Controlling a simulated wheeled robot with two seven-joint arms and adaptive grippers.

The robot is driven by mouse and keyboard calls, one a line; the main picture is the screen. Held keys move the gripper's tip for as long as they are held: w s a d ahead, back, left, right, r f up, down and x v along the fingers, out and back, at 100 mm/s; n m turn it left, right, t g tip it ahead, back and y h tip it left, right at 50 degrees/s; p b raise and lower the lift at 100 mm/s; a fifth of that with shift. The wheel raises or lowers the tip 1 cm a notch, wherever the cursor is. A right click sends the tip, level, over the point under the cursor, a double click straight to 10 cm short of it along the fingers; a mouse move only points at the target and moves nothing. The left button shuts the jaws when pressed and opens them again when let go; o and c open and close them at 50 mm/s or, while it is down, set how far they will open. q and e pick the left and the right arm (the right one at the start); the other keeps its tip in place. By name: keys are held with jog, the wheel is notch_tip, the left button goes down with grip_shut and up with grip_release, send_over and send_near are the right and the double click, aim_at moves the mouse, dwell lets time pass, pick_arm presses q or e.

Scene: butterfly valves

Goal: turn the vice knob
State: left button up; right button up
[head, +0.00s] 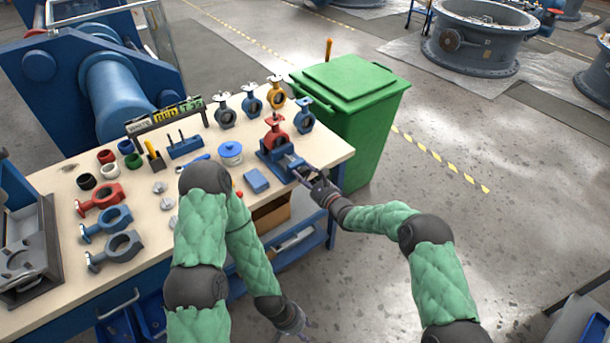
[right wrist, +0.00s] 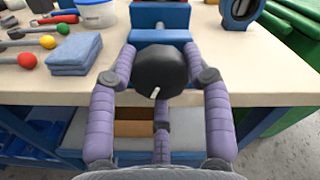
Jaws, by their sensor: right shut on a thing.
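The blue vice (head: 279,157) stands at the right front corner of the workbench, with a red butterfly valve (head: 276,127) upright in it. In the right wrist view the black round vice knob (right wrist: 160,70) with a white mark faces me, and part of the blue vice (right wrist: 160,37) shows behind it. My right gripper (head: 306,175) is at the vice's front end, its purple fingers shut around the knob from both sides. The knob is hard to make out in the head view. My left gripper (head: 303,334) hangs low in front of the bench, away from the vice; its fingers are mostly out of frame.
A blue folded cloth (head: 256,181) and a blue-lidded tub (head: 230,153) lie left of the vice. Several valves (head: 250,102) stand behind it. A green bin (head: 350,110) is beside the bench's right edge.

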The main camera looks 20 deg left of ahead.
jog(key=shift+w+d+r, duration=0.1)
jog(key=shift+w+d, duration=0.1)
jog(key=shift+w, duration=0.05)
jog(key=o, duration=1.2)
jog(key=shift+c, duration=0.2)
jog(key=shift+f, duration=0.2)
jog(key=shift+s+a, duration=0.1)
jog(key=v, duration=1.2)
